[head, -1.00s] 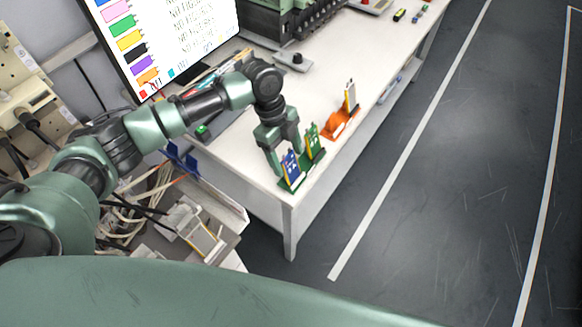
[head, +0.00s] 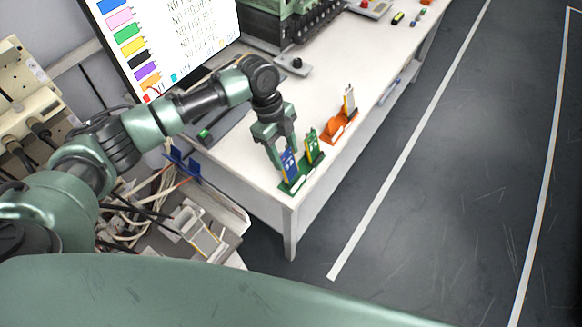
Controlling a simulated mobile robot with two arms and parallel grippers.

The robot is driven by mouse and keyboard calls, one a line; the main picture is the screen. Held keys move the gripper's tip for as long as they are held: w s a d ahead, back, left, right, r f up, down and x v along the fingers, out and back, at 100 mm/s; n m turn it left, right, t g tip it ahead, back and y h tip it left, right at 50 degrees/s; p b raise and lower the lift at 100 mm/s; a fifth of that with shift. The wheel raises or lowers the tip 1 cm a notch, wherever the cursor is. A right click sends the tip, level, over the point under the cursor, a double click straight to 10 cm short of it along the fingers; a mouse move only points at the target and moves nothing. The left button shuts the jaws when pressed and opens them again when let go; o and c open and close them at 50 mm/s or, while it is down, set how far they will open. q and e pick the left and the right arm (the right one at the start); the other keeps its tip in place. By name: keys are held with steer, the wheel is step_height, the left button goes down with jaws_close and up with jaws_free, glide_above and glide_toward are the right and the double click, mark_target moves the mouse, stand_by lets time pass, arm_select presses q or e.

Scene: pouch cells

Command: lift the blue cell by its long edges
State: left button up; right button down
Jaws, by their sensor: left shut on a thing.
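The blue cell (head: 290,165) stands upright in a green holder (head: 300,184) near the front corner of the white table. A green cell (head: 311,146) stands behind it in the same holder. My left gripper (head: 281,158) comes down over the blue cell from above and is shut on it. The fingers partly hide the cell's edges, and I cannot tell whether its lower end is clear of the holder. My right gripper is not in the view.
An orange holder (head: 339,127) with a pale cell (head: 349,100) stands further back on the white table (head: 250,177). A monitor (head: 170,35) stands at the left. Cables and a grey box lie below the table's left side. The floor at the right is clear.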

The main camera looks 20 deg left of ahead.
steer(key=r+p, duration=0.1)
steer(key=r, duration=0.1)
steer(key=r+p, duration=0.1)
steer(key=p, duration=0.1)
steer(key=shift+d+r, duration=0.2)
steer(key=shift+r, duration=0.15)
stand_by(0.3)
